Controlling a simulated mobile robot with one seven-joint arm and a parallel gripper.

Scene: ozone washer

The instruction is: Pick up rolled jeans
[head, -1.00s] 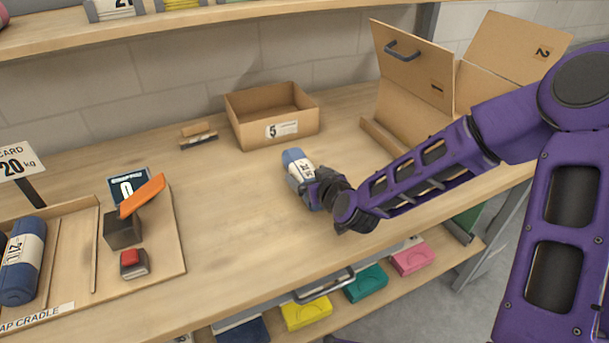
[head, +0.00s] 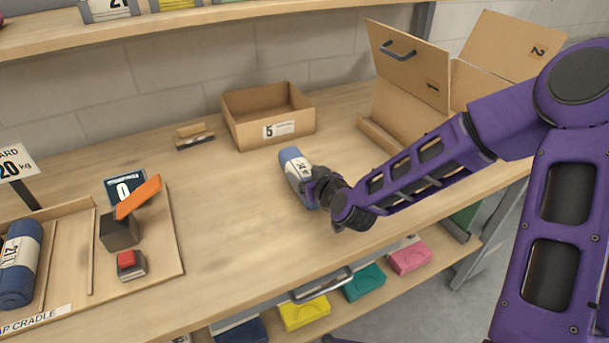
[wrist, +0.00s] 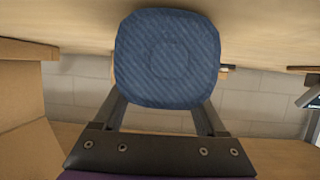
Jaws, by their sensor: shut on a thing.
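The rolled jeans (head: 294,168) are a blue denim roll with a white paper band. They are on or just above the middle of the wooden workbench; I cannot tell if they touch it. My gripper (head: 312,186) is shut on the near right part of the roll. In the wrist view the round blue end of the jeans (wrist: 167,58) fills the top middle, between the two fingers (wrist: 165,112). The fingertips are hidden behind the roll.
A small open cardboard box (head: 268,116) labelled 5 stands behind the jeans. A larger open box (head: 410,75) is at the back right. A similar blue roll (head: 18,265) lies in a wooden cradle at left, beside an orange lever (head: 138,197). The bench front is clear.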

